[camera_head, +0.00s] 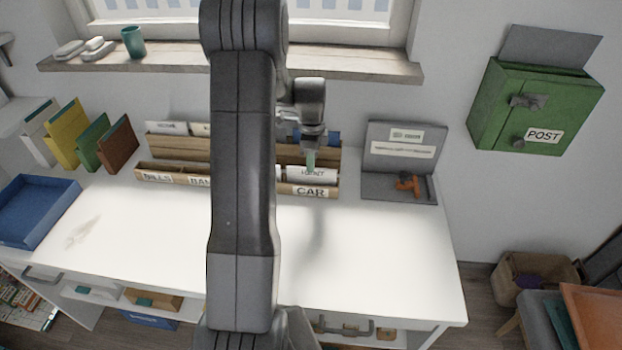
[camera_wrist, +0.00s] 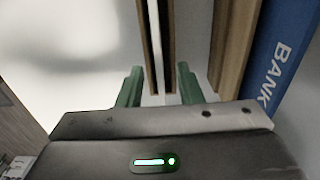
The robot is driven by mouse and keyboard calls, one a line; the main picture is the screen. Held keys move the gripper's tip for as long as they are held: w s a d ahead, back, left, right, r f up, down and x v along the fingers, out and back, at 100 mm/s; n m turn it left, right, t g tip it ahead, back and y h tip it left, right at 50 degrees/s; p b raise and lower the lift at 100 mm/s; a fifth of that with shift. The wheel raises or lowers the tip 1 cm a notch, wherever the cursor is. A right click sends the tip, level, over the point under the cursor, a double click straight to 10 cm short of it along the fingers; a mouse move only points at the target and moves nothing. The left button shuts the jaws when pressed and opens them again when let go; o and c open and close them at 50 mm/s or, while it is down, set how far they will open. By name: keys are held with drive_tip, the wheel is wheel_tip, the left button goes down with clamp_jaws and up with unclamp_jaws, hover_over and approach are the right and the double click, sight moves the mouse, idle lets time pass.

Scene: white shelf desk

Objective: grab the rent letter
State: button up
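A white letter (camera_head: 318,178) stands in the front row of the wooden sorter, behind the CAR label. Its print is partly covered by my gripper and hard to read, so I cannot be sure it says RENT. My gripper (camera_head: 311,160) points down at this letter's top edge from above. In the wrist view my gripper (camera_wrist: 159,82) has its two green fingers apart. A thin pale upright edge (camera_wrist: 156,50) between wooden boards lies in the gap between them. I cannot tell whether the fingers touch it.
The wooden sorter (camera_head: 160,174) has BILLS and other labels, partly hidden by my arm. A blue binder marked BANK (camera_wrist: 285,65) stands close on the right in the wrist view. A grey stand (camera_head: 398,186) is right of the sorter. The front desktop (camera_head: 370,260) is clear.

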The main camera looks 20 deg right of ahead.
sight(312, 180)
drive_tip(key=shift+a+f+p, duration=0.15)
drive_tip(key=shift+f+p, duration=0.4)
drive_tip(key=shift+f, duration=1.8)
clamp_jaws()
